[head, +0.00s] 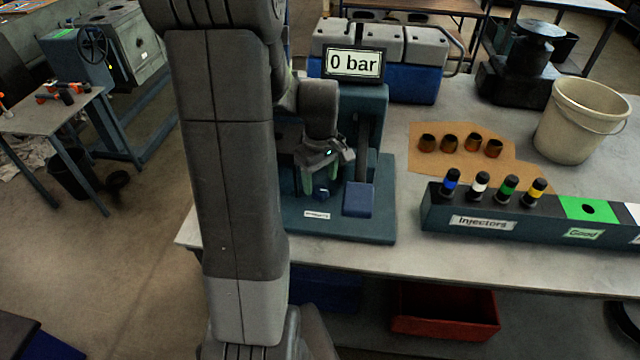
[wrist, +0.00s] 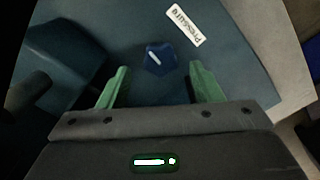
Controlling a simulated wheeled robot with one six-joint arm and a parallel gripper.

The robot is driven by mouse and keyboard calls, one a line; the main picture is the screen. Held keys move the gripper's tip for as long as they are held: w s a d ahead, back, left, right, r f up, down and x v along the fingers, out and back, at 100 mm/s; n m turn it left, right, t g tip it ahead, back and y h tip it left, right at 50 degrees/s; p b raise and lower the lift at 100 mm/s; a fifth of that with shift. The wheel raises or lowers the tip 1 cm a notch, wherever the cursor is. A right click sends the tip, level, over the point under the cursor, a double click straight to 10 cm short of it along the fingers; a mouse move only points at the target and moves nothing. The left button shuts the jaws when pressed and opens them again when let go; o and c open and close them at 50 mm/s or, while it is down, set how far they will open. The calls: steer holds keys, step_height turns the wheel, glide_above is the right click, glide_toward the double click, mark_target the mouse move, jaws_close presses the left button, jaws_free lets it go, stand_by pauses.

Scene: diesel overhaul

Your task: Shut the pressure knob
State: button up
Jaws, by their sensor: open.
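The pressure knob (wrist: 160,57) is a small blue knob with a white mark, on the teal base of the test stand (wrist: 225,75). In the head view the knob (head: 322,194) shows just below my gripper (head: 321,178). In the wrist view, the green fingers of my gripper (wrist: 156,82) are open, one to each side of the knob in the picture. Nothing is between them but the view of the knob; I see no contact. A white "Pressure" label (wrist: 185,26) lies beside the knob. The stand's display (head: 353,64) reads 0 bar.
A blue block or lever (head: 358,199) stands right of the knob on the stand. Right of it are the injector rack (head: 480,222) with several injectors, brown cups on a tan mat (head: 440,165), and a bucket (head: 580,120). The bench front (head: 400,258) is clear.

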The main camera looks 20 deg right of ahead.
mark_target(320, 190)
steer(key=shift+f, duration=1.45)
steer(key=c, duration=1)
steer(key=shift+m+b, duration=0.35)
steer(key=shift+m, duration=1.25)
steer(key=o, duration=1)
step_height(320, 190, up, 14)
steer(key=shift+f, duration=0.1)
